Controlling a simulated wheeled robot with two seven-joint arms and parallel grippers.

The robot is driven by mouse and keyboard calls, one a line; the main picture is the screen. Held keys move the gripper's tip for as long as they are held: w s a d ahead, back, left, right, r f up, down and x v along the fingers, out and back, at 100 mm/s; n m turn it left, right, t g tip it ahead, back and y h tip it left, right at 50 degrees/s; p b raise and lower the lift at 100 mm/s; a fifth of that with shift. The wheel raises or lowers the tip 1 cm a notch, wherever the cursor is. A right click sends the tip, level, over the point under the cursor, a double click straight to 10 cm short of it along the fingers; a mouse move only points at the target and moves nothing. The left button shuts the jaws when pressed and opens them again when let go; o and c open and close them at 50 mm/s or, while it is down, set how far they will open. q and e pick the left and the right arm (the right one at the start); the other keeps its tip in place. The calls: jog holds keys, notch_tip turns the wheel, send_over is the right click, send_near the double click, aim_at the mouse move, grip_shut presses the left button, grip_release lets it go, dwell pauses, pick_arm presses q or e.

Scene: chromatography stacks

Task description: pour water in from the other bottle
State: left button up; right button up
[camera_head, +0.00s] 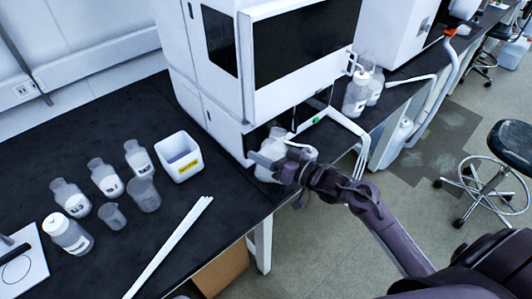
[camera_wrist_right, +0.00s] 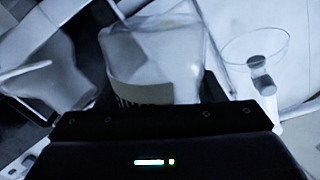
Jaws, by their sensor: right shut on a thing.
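My right gripper (camera_head: 281,168) is shut on a clear bottle (camera_head: 270,149) in front of the open lower bay of the white instrument. In the right wrist view the held bottle (camera_wrist_right: 150,58) fills the space between the fingers, with a pale label partly hidden by the gripper. Its water level cannot be made out. Other clear labelled bottles stand on the black bench at left: one at the back (camera_head: 138,158), one in the middle (camera_head: 105,178) and one nearer (camera_head: 70,198). A white-capped bottle (camera_head: 68,235) stands in front of them. My left gripper is out of view.
Two clear beakers, a small one (camera_head: 113,216) and a larger one (camera_head: 145,195), stand near the bottles. A white bin (camera_head: 180,157) with a yellow label and long white rods (camera_head: 170,249) are on the bench. More clear bottles (camera_head: 357,94) stand right of the instrument (camera_head: 222,90).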

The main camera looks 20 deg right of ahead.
jog(key=shift+r, duration=0.15)
jog(key=shift+a+m+p, duration=0.1)
jog(key=shift+m+p, duration=0.3)
jog(key=shift+p, duration=0.3)
jog(key=shift+s, duration=0.1)
jog(key=shift+a+f+m+p, duration=0.15)
jog(key=shift+f+m+p, duration=0.2)
jog(key=shift+m+p, duration=0.25)
jog(key=shift+f, duration=0.2)
jog(key=shift+f, duration=0.15)
jog(key=shift+s+a+f+m, duration=0.1)
jog(key=shift+f+m, duration=0.5)
jog(key=shift+f, duration=0.1)
